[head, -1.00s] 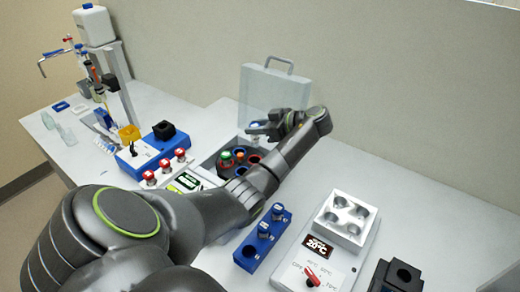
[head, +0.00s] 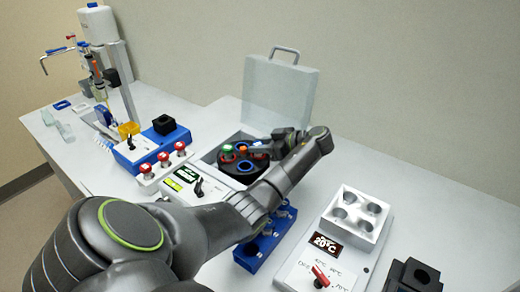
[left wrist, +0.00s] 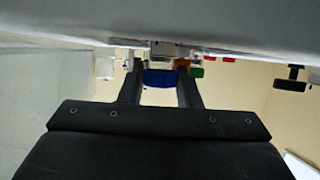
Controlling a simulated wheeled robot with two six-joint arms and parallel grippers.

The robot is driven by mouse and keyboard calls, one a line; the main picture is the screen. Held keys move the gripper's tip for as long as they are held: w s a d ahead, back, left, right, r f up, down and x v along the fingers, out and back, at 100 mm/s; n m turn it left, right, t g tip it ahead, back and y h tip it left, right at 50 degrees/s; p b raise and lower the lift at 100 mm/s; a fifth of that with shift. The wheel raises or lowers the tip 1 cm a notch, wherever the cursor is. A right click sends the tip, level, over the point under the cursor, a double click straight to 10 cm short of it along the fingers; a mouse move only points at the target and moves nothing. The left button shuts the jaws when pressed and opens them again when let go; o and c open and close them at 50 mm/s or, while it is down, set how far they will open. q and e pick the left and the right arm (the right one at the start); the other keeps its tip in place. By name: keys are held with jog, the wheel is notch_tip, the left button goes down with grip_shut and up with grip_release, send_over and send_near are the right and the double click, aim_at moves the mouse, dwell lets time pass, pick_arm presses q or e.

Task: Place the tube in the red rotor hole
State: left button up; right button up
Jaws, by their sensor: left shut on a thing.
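My left gripper (head: 262,149) reaches low over the dark rotor (head: 232,171) of the open centrifuge. It is shut on the tube, which the hand mostly hides in the head view. In the left wrist view, a blue part of the tube (left wrist: 158,79) shows between the fingertips. The rotor has coloured rings, among them a blue ring (head: 244,167). I cannot tell whether the tube's lower end is inside a hole, or which one. My right gripper is not in view.
The clear centrifuge lid (head: 280,90) stands open behind the rotor. A blue rack (head: 246,259) lies partly under my left arm. A heater block (head: 352,215) with a dial is at right.

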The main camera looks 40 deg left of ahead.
pick_arm(q)
jog(key=shift+f, duration=0.1)
jog(key=o, duration=0.9)
jog(key=shift+o, duration=0.2)
jog(key=shift+d+r, duration=0.15)
jog(key=shift+r, duration=0.1)
jog(key=p+v, duration=0.6)
jog(key=v, duration=0.5)
jog(key=shift+d+r, duration=0.15)
jog(key=shift+d, duration=0.2)
